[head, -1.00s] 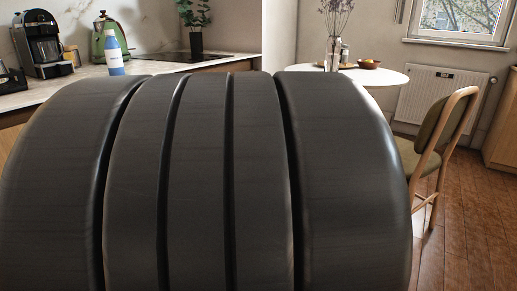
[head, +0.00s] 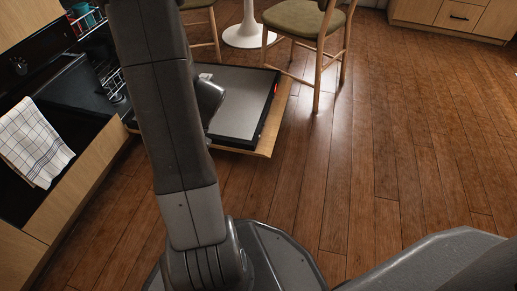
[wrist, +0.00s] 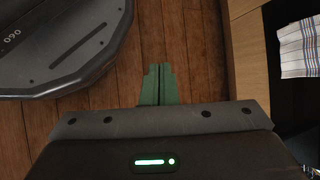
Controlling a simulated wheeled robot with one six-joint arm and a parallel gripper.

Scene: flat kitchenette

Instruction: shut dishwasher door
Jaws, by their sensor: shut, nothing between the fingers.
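The dishwasher door (head: 240,105) is open and lies folded down, low over the floor, in the head view. Its inner face is grey and its outer panel is wood. My arm crosses in front of its left part. Part of the dishwasher's rack (head: 112,82) shows at the upper left, behind the arm. My gripper (wrist: 158,70) has green fingers, shut and empty, above the wooden floor in the wrist view. The door does not show in the wrist view. I cannot make out the fingers in the head view.
A checked towel (head: 33,141) hangs on the dark oven front at the left; it also shows in the wrist view (wrist: 299,48). A chair (head: 309,37) and a white table foot (head: 249,35) stand beyond the door. Floor (head: 390,150) to the right is clear.

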